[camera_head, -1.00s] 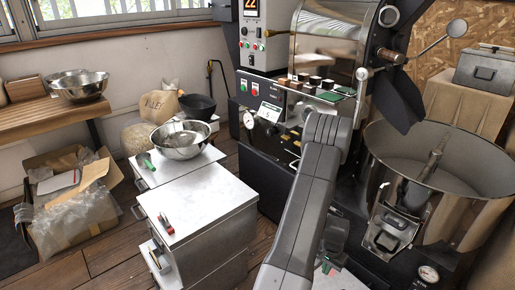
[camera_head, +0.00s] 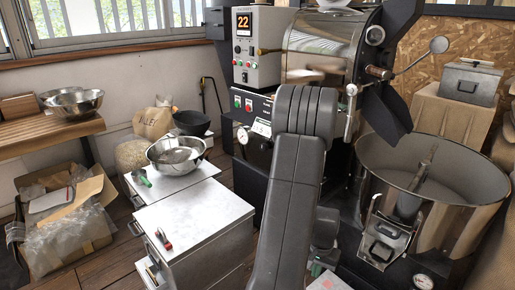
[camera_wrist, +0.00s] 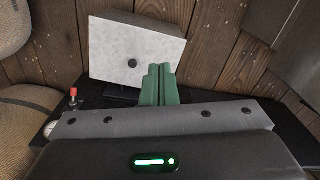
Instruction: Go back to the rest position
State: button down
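My arm (camera_head: 290,200) rises through the middle of the head view, in front of the roaster. My gripper (camera_wrist: 158,68) shows in the wrist view as two green fingers side by side and pressed together, with nothing visible between them. Beyond the fingertips is a pale grey panel (camera_wrist: 115,45) with a black knob, above a wooden floor (camera_wrist: 215,60). The gripper does not show in the head view.
The roaster (camera_head: 325,50) stands behind my arm, with a round steel cooling bin (camera_head: 470,225) at right. White cabinets (camera_head: 195,215) stand at left, holding a steel bowl (camera_head: 190,163) and a small red tool (camera_head: 163,239). A cardboard box (camera_head: 75,250) lies on the floor.

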jog(key=shift+n, duration=0.3)
jog(key=shift+s+a+r, duration=0.45)
jog(key=shift+s+r, duration=0.25)
jog(key=shift+r, duration=0.2)
jog(key=shift+s+a+r, duration=0.45)
jog(key=shift+s+r, duration=0.25)
jog(key=shift+r, duration=0.15)
jog(key=shift+a, duration=0.1)
